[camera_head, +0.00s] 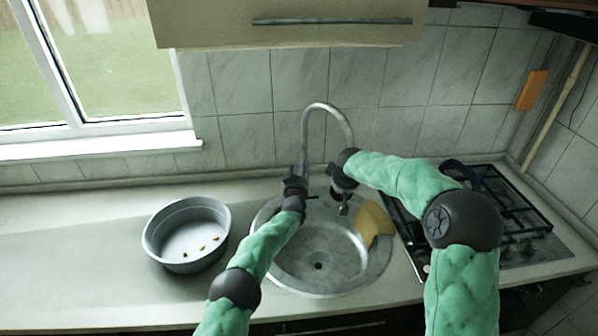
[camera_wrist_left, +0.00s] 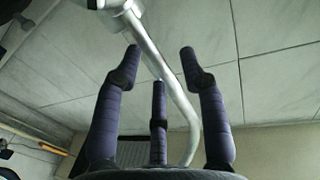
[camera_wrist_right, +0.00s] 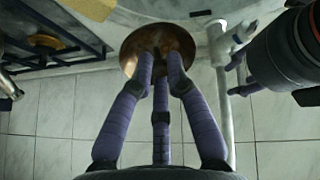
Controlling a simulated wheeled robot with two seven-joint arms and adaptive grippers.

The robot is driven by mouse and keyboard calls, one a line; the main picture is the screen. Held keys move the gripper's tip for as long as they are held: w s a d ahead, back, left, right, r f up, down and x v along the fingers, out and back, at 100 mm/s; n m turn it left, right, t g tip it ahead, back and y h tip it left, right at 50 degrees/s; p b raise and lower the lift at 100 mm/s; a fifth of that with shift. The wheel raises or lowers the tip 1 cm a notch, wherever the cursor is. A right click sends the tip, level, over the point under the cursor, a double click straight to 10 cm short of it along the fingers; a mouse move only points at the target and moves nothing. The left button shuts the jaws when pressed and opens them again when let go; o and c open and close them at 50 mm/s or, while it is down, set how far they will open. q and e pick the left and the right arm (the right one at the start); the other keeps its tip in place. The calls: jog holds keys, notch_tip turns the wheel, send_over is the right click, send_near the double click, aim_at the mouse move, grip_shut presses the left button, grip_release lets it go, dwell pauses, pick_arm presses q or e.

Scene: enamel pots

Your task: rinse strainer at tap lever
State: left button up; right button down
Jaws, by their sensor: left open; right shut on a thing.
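The strainer (camera_wrist_right: 158,45) is a round copper-coloured bowl in the right wrist view. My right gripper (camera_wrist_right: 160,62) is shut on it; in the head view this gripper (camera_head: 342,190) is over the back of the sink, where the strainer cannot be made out. The tap (camera_head: 318,108) is a tall curved steel pipe behind the basin. Its lever seems to be the short side arm near the tap body (camera_wrist_right: 245,32) in the right wrist view. My left gripper (camera_head: 296,178) is open beside the tap; the pipe (camera_wrist_left: 160,60) crosses between its fingers in the left wrist view. Contact cannot be told.
The round steel sink (camera_head: 318,285) lies below both grippers. A yellow sponge-like piece (camera_head: 375,220) is at its right rim. A grey pan (camera_head: 152,245) with several small bits stands left. The stove (camera_head: 520,215) is at right. The far left counter is clear.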

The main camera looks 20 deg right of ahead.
pick_arm(q)
grip_shut()
jog(key=shift+s+a+f+n+t+h, duration=0.15)
jog(key=shift+s+a+n+t+h, duration=0.15)
jog(key=shift+a+t, duration=0.15)
dwell(0.3)
grip_release()
jog(key=v, duration=1.2)
